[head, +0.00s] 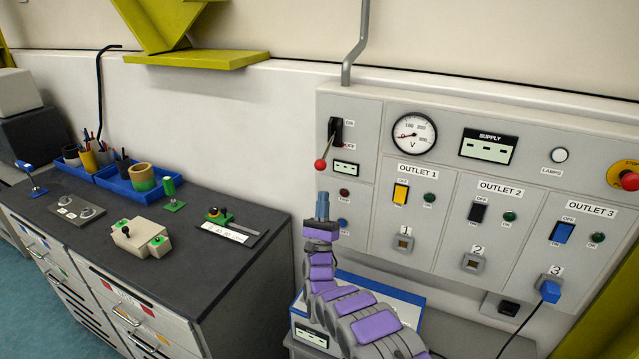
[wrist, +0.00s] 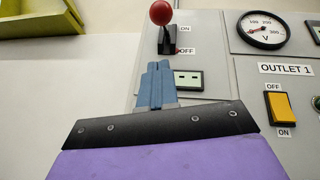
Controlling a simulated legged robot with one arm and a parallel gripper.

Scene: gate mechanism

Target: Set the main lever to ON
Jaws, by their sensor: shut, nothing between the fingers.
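The main lever has a black slotted base (head: 336,130), a thin rod and a red ball knob (head: 320,165) on the grey panel. In the head view the rod slants down and outward, on the OFF side. In the wrist view the red ball (wrist: 161,13) shows at the top edge, above the base between the ON and OFF labels. My gripper (head: 322,196) is below the knob in the head view, apart from it. Its blue fingers (wrist: 155,66) point up, pressed together and empty, below the lever in the wrist view.
The panel (head: 390,110) carries a voltmeter (head: 413,134), a supply display (head: 487,147), outlet switches and an emergency stop button (head: 630,178). A dark workbench (head: 110,215) with blue trays and tools stands left. A grey conduit (head: 357,45) rises above the panel.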

